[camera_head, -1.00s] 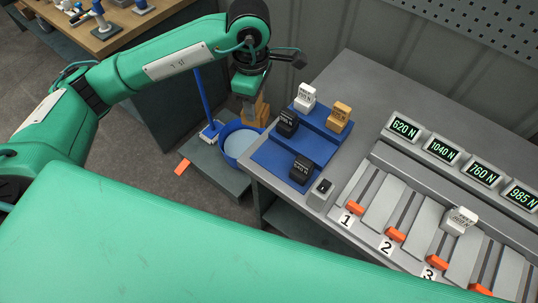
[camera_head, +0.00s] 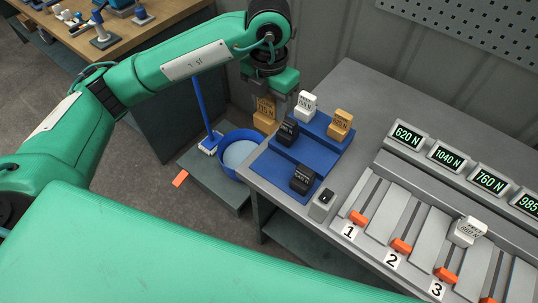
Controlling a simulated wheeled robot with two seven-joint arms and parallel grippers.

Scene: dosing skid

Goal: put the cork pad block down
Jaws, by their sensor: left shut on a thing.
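My left gripper (camera_head: 266,98) points down at the far left edge of the blue stepped tray. It is shut on a tan cork pad block (camera_head: 265,116), which hangs below it with printed text facing the camera. The block appears left of the tray's upper step; I cannot tell whether it touches anything. The blue tray (camera_head: 279,163) holds a second tan block (camera_head: 341,124), a white block (camera_head: 305,105) and two black blocks (camera_head: 287,133) (camera_head: 303,180). My right gripper is not in view.
A blue bucket (camera_head: 226,164) stands on a low grey platform left of the bench. A small switch box (camera_head: 322,204) sits right of the tray. Numbered lanes with orange parts and lit displays (camera_head: 446,156) fill the right, with a white block (camera_head: 467,231) on one lane.

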